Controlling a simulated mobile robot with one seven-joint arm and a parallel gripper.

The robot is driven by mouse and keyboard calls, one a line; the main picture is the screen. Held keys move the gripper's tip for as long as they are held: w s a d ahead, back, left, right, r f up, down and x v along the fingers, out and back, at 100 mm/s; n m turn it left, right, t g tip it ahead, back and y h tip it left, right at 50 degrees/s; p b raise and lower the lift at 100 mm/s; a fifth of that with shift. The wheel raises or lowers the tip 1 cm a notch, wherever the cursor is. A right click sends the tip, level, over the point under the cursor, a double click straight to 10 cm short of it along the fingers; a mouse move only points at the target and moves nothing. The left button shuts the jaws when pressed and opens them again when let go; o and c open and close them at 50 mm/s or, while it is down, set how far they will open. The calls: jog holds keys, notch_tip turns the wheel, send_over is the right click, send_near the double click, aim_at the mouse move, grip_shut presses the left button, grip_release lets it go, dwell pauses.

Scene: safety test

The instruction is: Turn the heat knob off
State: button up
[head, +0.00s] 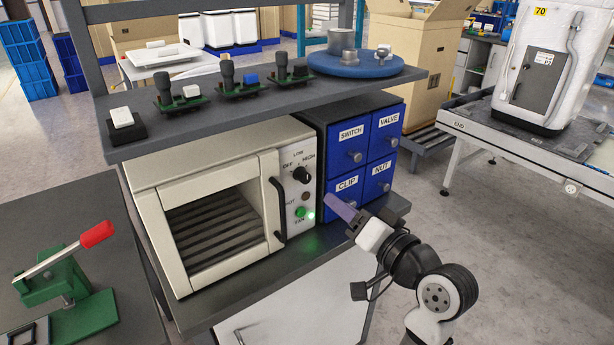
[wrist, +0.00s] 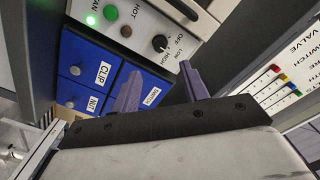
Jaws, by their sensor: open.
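The heat knob (head: 301,175) is a small round black knob on the cream front panel of the oven (head: 187,170), among the labels OFF, LOW and HIGH. In the wrist view the knob (wrist: 160,43) shows a small white mark, apparently towards HIGH, though it is too small to be sure. My gripper (head: 338,206) is open and empty, in front of the blue drawers, to the right of and below the knob. In the wrist view its purple fingers (wrist: 160,84) stand apart, with the knob beyond and above the gap, untouched.
A green light (head: 300,212) glows at FAN; the HOT lamp (head: 305,196) is dark. A black oven handle (head: 278,209) stands left of the panel, blue drawers (head: 367,158) right. A shelf (head: 230,105) with circuit boards hangs above.

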aim_at(308, 180)
jog(key=p+x, duration=0.2)
jog(key=x, duration=0.9)
grip_shut()
